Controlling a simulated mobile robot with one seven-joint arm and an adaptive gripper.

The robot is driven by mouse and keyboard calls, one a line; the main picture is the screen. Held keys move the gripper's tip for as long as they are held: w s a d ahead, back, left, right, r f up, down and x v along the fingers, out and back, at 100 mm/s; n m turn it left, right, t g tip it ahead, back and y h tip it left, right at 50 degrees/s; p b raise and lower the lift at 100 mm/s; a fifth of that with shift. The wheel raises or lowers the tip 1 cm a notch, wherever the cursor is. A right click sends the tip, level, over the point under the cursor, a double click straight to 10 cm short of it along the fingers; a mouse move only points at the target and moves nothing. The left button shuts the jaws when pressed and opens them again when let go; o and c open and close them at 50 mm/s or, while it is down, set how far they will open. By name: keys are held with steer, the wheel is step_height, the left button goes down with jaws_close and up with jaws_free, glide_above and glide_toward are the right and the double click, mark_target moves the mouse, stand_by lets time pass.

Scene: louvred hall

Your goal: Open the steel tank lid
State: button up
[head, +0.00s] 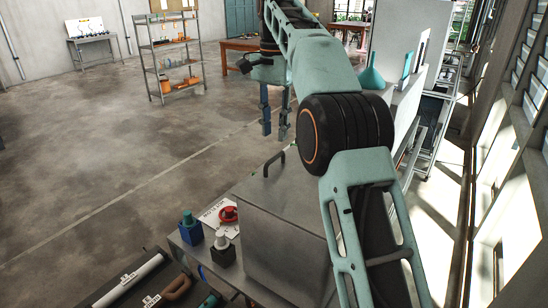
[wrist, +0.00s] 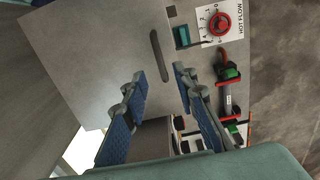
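The steel tank (head: 285,242) is a grey metal box on the bench, partly covered by my arm in the head view. Its flat lid (head: 262,192) looks closed, with a dark bar handle (head: 270,163) near its far edge. In the wrist view the lid (wrist: 95,60) fills the upper left, and the handle (wrist: 160,57) runs lengthwise near its right edge. My gripper (head: 275,133) points down above the handle in the head view. In the wrist view my gripper (wrist: 159,82) is open, its two blue-padded fingers apart with nothing between them. The handle lies beyond the fingertips.
A red dial (head: 229,214) on a white plate, marked HOT FLOW in the wrist view, sits beside the tank. A shelf rack (head: 170,60) stands far back. The floor to the left is clear.

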mark_target(275, 157)
step_height(275, 157, down, 7)
steer(key=shift+r, duration=0.2)
steer(key=shift+f+b, duration=0.5)
steer(key=shift+f, duration=0.55)
jaws_close()
